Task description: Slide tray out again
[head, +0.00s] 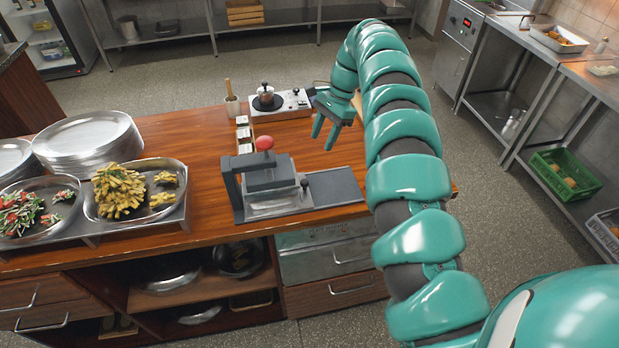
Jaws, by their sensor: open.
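A dark grey press-like device (268,178) with a red ball knob (264,143) stands on the wooden counter. A shallow metallic tray (278,206) sits under its upper block, inside the frame, with a small upright tab at its right end. To its right, the device's flat dark base (335,187) lies bare. My gripper (323,142) is open and empty, fingers pointing down. It appears above the counter, behind and to the right of the device, apart from it. The tray's inside is mostly hidden by the block.
A small hot plate with a pot (266,97) stands behind the device. Small white containers (243,134) line its back left. Plates (88,138) and a pan of yellow food (160,208) fill the left. Bare counter lies left of the device and around its right end.

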